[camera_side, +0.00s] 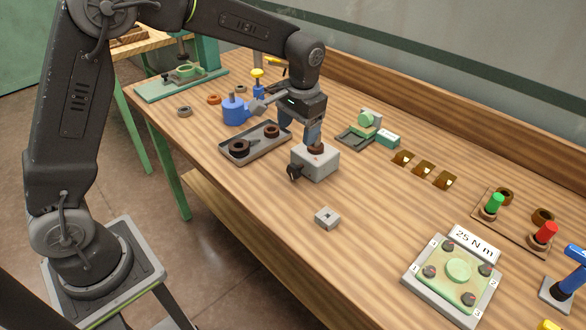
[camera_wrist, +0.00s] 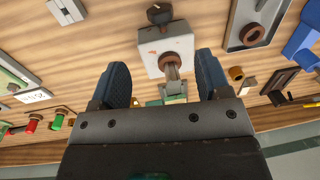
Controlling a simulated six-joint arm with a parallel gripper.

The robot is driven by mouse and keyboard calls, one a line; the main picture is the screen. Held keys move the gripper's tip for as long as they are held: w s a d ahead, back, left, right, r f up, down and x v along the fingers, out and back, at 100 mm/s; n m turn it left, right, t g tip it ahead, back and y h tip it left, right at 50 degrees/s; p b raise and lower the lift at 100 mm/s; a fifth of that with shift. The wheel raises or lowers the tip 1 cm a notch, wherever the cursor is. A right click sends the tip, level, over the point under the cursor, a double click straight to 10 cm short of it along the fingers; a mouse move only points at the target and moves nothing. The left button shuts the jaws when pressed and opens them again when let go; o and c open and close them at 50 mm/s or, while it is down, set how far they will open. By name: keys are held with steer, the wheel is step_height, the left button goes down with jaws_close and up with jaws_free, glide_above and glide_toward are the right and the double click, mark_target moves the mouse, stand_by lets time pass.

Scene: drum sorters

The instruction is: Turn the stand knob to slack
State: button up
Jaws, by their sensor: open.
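The stand is a grey block (camera_side: 316,163) near the middle of the bench, with a brown ring (camera_side: 316,149) on top. Its black knob (camera_side: 294,172) sticks out of the left side. In the wrist view the block (camera_wrist: 160,42) is ahead of my fingers and the knob (camera_wrist: 159,13) is at the top edge. My gripper (camera_side: 313,134) is just above the block, pointing down. In the wrist view its two blue fingers (camera_wrist: 162,80) are spread wide apart, one on each side below the block. The knob is outside the fingers. Its exact setting cannot be read.
A grey tray (camera_side: 256,153) with brown rings lies left of the stand, with a blue pot (camera_side: 235,110) behind it. A small grey block (camera_side: 327,217) lies in front. A green fixture (camera_side: 364,128) stands behind right. A plate marked 25 N m (camera_side: 421,284) is at front right.

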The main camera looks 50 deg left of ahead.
mark_target(293, 165)
steer(key=f, duration=0.4)
steer(key=a+f, duration=0.1)
steer(key=f, duration=0.8)
steer(key=shift+a+f, duration=0.15)
steer(key=shift+a, duration=0.05)
steer(key=c, duration=0.9)
